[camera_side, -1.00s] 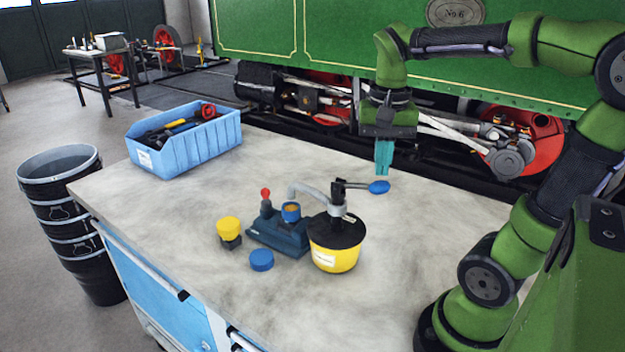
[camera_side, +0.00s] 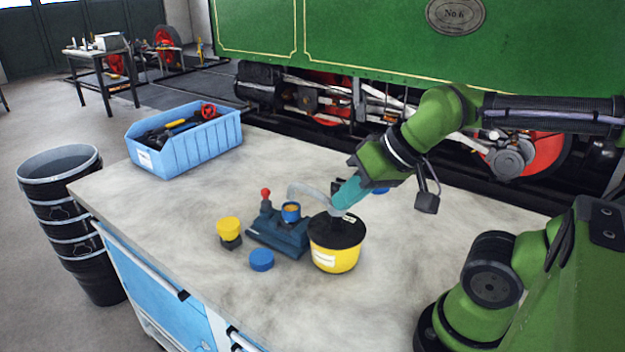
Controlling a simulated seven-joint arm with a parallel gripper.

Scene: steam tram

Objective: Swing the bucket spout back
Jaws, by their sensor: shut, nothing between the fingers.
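The yellow bucket (camera_side: 334,260) with a black lid stands on the bench. Its grey spout (camera_side: 308,190) rises from the lid and points left, its tip above or behind the dark blue fitting (camera_side: 280,234). That fitting has an open blue-rimmed filler (camera_side: 291,211) and a red knob. My gripper (camera_side: 343,203) is tilted down to the left, its teal fingers shut and empty at the pump head, beside the root of the spout. Whether they touch the spout I cannot tell. The fingers hide most of the pump head. The blue handle knob (camera_side: 381,191) shows only partly behind my gripper.
A blue cap (camera_side: 261,260) and a yellow-topped small part (camera_side: 229,231) lie left of the bucket. A blue tool bin (camera_side: 186,142) stands at the back left of the bench. The bench front is clear. The green tram (camera_side: 380,45) stands behind.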

